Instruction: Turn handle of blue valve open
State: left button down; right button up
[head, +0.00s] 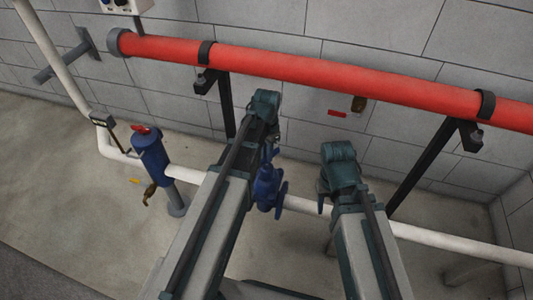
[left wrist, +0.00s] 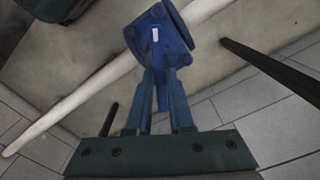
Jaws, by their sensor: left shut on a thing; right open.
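The blue valve (head: 268,190) sits on the white pipe low by the wall, partly hidden by my left arm in the head view. In the left wrist view the valve body (left wrist: 160,38) with its round flange is at the top centre.
A thick red pipe (head: 330,75) runs along the wall on black brackets. The white pipe (head: 430,237) runs along the floor to the right. A blue post with a red top (head: 152,158) stands to the left. The concrete floor (head: 60,185) at left is clear.

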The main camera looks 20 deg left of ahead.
pick_arm(q)
jog(key=shift+n, duration=2.7)
jog(key=c, duration=0.8)
grip_release()
notch_tip(320, 180, up, 14)
jog(key=p, duration=1.4)
jog(key=shift+r, duration=0.15)
jog(key=shift+s, duration=0.1)
